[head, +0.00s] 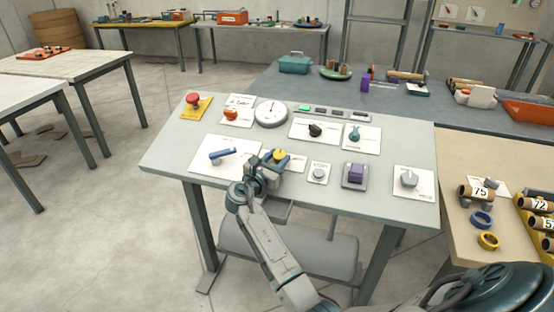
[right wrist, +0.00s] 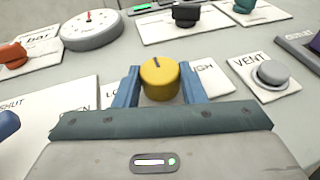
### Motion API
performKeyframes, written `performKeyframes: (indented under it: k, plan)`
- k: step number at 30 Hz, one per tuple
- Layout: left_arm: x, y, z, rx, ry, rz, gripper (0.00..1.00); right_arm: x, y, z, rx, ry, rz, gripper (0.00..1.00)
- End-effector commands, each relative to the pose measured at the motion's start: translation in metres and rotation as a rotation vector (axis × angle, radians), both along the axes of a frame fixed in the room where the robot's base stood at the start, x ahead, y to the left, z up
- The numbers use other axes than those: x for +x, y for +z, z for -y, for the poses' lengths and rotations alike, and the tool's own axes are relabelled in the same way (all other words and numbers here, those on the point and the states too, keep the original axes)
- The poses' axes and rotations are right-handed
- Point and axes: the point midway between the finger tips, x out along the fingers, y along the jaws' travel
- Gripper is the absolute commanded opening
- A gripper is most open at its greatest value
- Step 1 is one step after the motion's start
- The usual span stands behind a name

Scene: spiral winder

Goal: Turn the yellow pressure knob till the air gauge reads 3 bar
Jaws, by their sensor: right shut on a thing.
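The yellow pressure knob (head: 280,154) sits on the grey control table. My right gripper (head: 268,167) is at it, with its blue fingers on either side and shut on it. In the right wrist view the yellow knob (right wrist: 159,79) stands between the fingertips, its dark mark pointing away from me and slightly left. The round white air gauge (head: 271,113) is behind the knob, also at upper left in the right wrist view (right wrist: 92,28). Its red needle points roughly up; its numbers are too small to read. My left gripper is not in view.
A blue lever (head: 222,154) is left of the knob. A grey vent button (head: 319,174) and a purple block (head: 356,173) are to its right. A red button (head: 193,99), orange knob (head: 231,115), black knob (head: 315,130) and teal knob (head: 355,133) stand farther back.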

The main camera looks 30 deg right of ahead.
Motion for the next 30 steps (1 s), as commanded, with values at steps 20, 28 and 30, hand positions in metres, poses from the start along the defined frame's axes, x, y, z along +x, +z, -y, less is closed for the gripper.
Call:
performKeyframes:
  k: [20, 28, 30]
  plan:
    - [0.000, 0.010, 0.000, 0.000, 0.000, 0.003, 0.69, -0.011, 0.000, -0.022, 0.004, 0.002, -0.002, 0.59]
    - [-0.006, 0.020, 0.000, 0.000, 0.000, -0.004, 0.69, -0.035, -0.002, -0.072, 0.005, 0.002, -0.004, 0.59]
    - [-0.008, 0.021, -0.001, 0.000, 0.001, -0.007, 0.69, -0.039, -0.003, -0.081, 0.005, 0.002, -0.003, 0.59]
